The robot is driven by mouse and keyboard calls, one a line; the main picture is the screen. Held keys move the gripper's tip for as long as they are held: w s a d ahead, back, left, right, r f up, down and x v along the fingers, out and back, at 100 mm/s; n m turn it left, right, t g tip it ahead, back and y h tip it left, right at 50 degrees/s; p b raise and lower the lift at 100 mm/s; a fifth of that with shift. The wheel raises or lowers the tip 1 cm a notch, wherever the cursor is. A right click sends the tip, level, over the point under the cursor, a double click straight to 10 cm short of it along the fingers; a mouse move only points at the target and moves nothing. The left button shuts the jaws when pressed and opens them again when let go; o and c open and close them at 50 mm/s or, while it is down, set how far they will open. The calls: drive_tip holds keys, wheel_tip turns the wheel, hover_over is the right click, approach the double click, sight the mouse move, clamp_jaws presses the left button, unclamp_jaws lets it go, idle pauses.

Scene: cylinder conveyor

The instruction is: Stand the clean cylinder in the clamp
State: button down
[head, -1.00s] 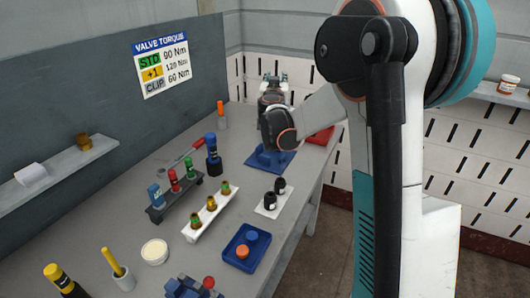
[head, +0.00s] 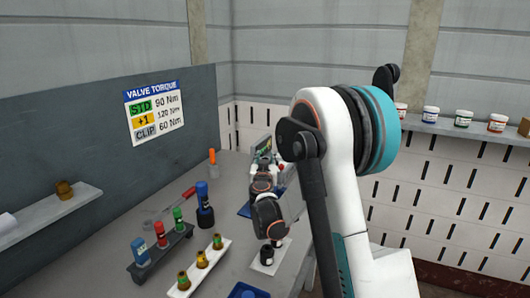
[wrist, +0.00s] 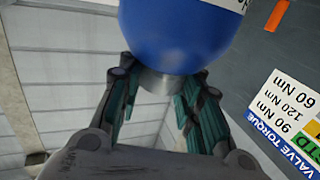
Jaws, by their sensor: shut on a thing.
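In the wrist view my gripper (wrist: 158,100) is shut on the grey neck of a blue cylinder (wrist: 185,35). The cylinder has a rounded blue shoulder and a white band with dark lettering at the edge of the picture. Its far end is out of view. The held cylinder cannot be made out there. A blue plate (head: 243,210) shows only at its edge behind my arm. I cannot make out the clamp.
A dark blue and black upright object (head: 204,205) stands left of my arm. A dark rack (head: 160,256) and a white rack (head: 200,267) hold small coloured pieces. Black caps (head: 266,255) stand on a white plate below my wrist. A wall shelf (head: 450,127) carries jars.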

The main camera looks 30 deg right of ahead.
drive_tip(key=shift+f+b, duration=0.95)
drive_tip(key=shift+f, duration=2.2)
drive_tip(key=c, duration=1.1)
unclamp_jaws()
